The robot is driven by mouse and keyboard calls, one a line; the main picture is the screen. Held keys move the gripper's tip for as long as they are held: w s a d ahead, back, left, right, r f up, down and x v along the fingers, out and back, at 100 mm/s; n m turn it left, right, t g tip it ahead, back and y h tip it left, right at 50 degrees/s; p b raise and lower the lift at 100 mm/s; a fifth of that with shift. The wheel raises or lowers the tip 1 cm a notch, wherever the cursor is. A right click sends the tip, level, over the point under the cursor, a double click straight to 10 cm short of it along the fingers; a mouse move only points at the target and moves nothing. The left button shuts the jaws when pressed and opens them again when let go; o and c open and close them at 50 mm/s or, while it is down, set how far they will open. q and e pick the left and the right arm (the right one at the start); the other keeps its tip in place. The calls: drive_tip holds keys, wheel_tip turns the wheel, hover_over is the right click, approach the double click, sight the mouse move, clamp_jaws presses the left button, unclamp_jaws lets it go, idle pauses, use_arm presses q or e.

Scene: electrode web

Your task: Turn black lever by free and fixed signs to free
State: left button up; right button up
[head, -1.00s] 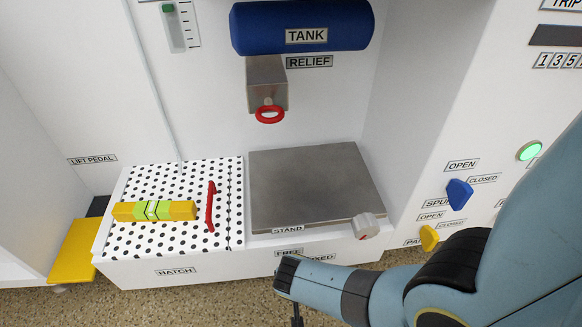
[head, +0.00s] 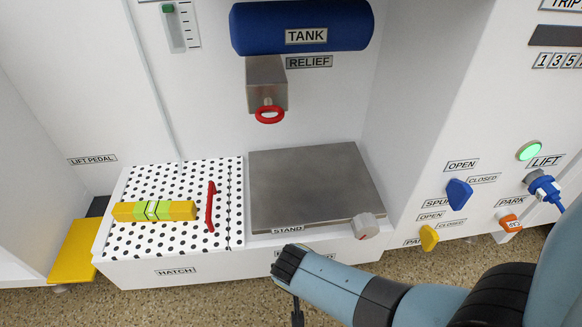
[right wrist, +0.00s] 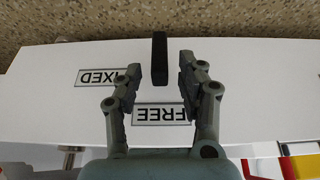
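The black lever (right wrist: 159,58) shows in the right wrist view on the white panel, its long side upright in the picture. The free sign (right wrist: 162,114) lies below it and the fixed sign (right wrist: 108,76) to its left; both read upside down. My right gripper (right wrist: 160,68) is open, with one fingertip on each side of the lever and gaps between. In the head view my right gripper (head: 297,313) is only partly seen at the bottom, and my wrist covers the lever and most of the signs. My left gripper is not in view.
Above the panel is the metal stand plate (head: 312,185) with a grey knob (head: 365,226). The dotted hatch (head: 145,240) with a red handle (head: 211,207) is to the left. Yellow (head: 429,238) and blue (head: 459,194) knobs are on the right wall. Speckled floor lies in front.

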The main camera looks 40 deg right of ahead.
wheel_tip(320, 180, up, 6)
drive_tip(key=shift+r, duration=0.25)
idle(0.4)
